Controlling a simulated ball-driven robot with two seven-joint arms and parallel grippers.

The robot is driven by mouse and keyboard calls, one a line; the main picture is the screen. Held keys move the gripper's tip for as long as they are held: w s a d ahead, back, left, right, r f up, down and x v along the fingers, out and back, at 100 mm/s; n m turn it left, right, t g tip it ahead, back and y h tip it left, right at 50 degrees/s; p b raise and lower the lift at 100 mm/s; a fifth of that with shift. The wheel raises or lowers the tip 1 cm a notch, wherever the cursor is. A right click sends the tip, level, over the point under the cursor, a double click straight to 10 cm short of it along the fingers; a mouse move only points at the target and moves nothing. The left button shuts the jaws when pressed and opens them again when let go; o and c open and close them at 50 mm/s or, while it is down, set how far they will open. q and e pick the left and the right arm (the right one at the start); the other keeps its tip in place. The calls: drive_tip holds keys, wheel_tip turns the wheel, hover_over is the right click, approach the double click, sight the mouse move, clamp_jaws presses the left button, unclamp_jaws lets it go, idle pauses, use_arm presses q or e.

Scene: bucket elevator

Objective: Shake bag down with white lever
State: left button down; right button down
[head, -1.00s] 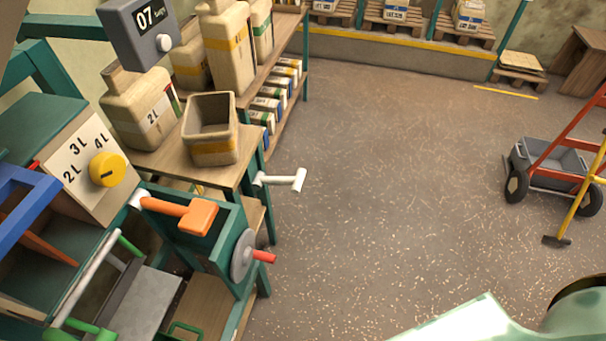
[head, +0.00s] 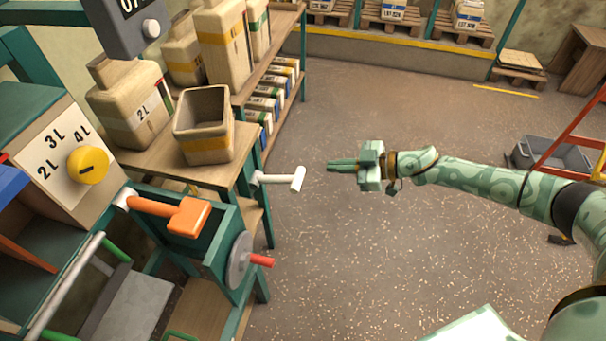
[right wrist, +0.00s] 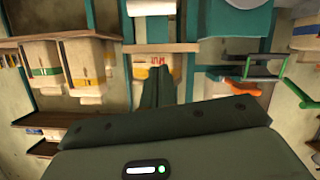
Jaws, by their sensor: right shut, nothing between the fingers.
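The white lever (head: 278,180) sticks out to the right from the side of the wooden-topped bench and ends in a white crossbar. My right gripper (head: 330,165) is shut and empty. In the head view its fingertips are a short way right of the crossbar, with a gap between them. In the right wrist view the shut fingers (right wrist: 158,75) point toward the bench, and a white bar (right wrist: 150,8), likely the lever's handle, shows at the top edge. I cannot make out for certain which thing is the bag. My left gripper is not in view.
An open tan bin (head: 205,125) and a 2L container (head: 130,105) stand on the bench. An orange handle (head: 187,216) and a grey wheel with a red knob (head: 240,260) are nearer. A grey cart (head: 550,155) stands at right. The middle floor is clear.

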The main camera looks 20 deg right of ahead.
sight(303, 175)
drive_tip(key=shift+w+a, duration=0.1)
